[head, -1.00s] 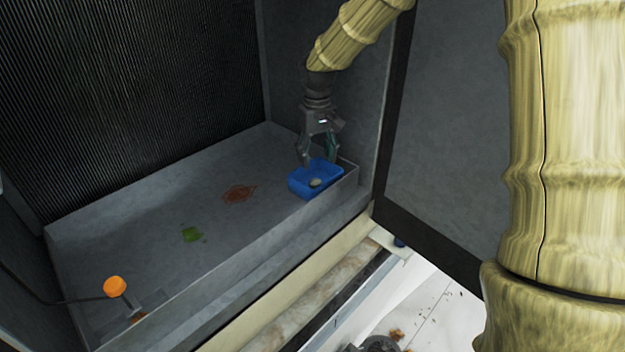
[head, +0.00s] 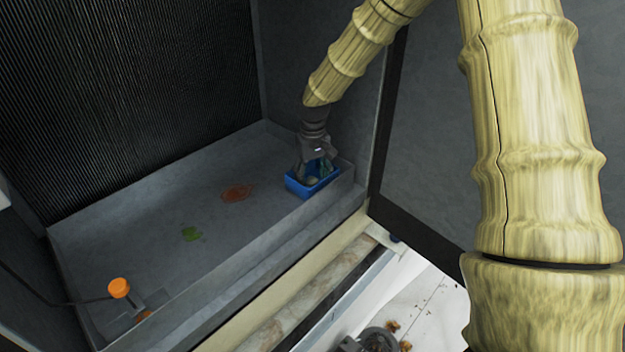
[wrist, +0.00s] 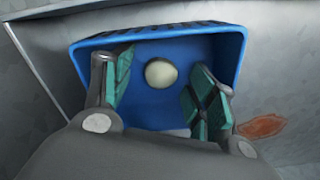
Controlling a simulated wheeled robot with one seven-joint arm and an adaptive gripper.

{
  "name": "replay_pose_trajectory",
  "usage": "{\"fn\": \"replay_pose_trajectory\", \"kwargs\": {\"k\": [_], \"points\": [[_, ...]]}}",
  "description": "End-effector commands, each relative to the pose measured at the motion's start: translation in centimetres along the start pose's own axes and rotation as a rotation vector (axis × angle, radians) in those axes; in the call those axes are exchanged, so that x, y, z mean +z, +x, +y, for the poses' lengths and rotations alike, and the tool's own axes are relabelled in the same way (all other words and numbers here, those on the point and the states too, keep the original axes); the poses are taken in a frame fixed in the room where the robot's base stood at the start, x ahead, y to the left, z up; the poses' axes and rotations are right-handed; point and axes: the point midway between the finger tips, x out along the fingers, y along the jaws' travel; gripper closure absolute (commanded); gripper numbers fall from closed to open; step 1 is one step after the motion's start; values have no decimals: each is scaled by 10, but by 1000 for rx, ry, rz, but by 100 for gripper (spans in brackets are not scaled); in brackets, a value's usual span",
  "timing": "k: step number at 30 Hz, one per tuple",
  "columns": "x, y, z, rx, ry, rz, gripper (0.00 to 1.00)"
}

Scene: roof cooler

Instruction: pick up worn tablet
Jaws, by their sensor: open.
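The worn tablet (wrist: 161,73) is a small pale round disc lying on the floor of a blue tub (wrist: 85,56). In the head view my gripper (head: 312,168) reaches down into the tub. A second pale piece (wrist: 180,132) shows partly at the lower edge of the tub, largely hidden by my gripper.
The tub's walls stand close around my fingers. An open panel (head: 430,130) stands at the right. The middle of the pan is otherwise clear.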

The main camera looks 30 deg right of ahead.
Motion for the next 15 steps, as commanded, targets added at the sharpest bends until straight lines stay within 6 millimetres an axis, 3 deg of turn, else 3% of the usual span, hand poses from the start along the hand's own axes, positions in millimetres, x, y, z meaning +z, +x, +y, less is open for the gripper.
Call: {"fn": "replay_pose_trajectory", "kwargs": {"k": [7, 13, 15], "points": [[0, 2, 0, 0, 0, 0, 42], [0, 1, 0, 0, 0, 0, 77], [0, 1, 0, 0, 0, 1, 79]]}}
